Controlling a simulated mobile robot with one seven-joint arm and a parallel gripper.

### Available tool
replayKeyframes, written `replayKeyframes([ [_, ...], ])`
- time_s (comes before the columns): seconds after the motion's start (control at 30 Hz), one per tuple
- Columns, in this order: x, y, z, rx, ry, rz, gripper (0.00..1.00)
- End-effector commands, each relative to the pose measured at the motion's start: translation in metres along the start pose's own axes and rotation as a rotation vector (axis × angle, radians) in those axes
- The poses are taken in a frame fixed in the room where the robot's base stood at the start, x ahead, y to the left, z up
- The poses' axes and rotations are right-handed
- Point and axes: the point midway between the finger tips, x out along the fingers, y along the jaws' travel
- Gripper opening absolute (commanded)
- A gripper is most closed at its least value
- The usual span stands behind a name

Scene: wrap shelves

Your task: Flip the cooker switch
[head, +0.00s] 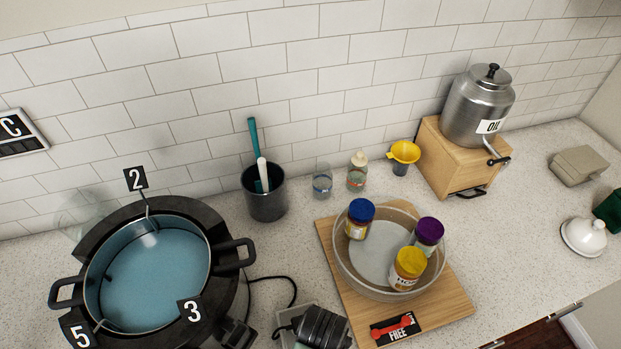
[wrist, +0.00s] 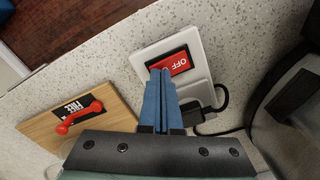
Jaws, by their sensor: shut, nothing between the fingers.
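The cooker switch (wrist: 182,63) is a red rocker marked OFF, set in a white plate (wrist: 184,40) on the speckled counter in the wrist view. My gripper (wrist: 159,74) has two blue fingers shut together with nothing between them. Their tips overlap the edge of the red rocker in the picture. I cannot tell whether they touch it. In the head view my dark gripper (head: 322,328) hides most of the plate, and the red rocker is not visible there. The cooker (head: 108,222) is a round black unit holding a pot (head: 150,270) of bluish liquid.
A cutting board (head: 455,290) bears a clear bowl (head: 345,262) with three jars and a red-handled thing (wrist: 79,118). A black cord (wrist: 224,98) runs from the plate. A utensil cup (head: 266,200) and an oil dispenser (head: 478,110) stand along the tiled wall.

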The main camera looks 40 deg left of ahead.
Motion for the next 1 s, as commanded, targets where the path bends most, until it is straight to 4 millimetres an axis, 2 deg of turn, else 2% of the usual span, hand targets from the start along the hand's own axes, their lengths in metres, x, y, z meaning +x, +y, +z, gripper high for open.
replayKeyframes([
  [0.47, 0.004, 0.0, 0.0, 0.0, 0.0, 0.0, 0.0],
  [1.0, -0.033, 0.0, 0.0, -0.001, 0.001, 0.0, 0.0],
])
